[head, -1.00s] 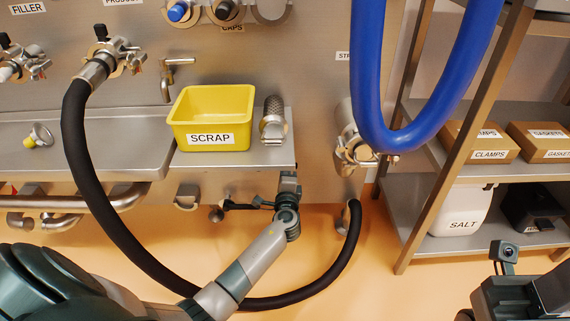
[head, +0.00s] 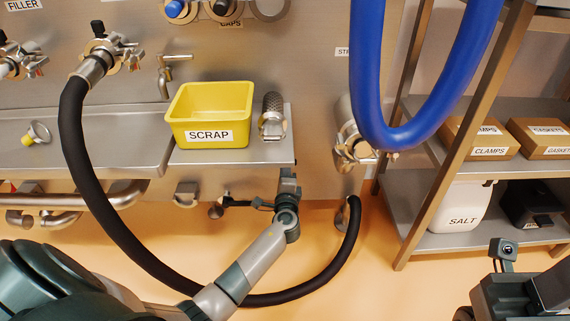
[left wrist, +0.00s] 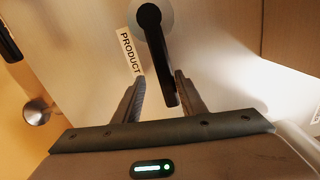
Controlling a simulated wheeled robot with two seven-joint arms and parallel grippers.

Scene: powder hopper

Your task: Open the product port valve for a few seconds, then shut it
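The product valve's black lever (left wrist: 160,60) hangs from a round pivot on the steel panel, beside a PRODUCT label (left wrist: 130,50) in the left wrist view. My left gripper (left wrist: 162,90) is open, with one finger on each side of the lever's free end. The lever lies closer to the right finger; I cannot tell whether they touch. In the head view my left gripper (head: 288,180) is at the steel shelf's front edge, its fingers not clearly visible. Part of my right arm shows at the bottom right of the head view, its fingers out of frame.
A yellow SCRAP bin (head: 210,113) stands on the steel shelf (head: 255,156) above my left gripper. A black hose (head: 110,220) loops below and around my left forearm. A blue hose (head: 405,139) hangs at the right, before a rack (head: 425,190).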

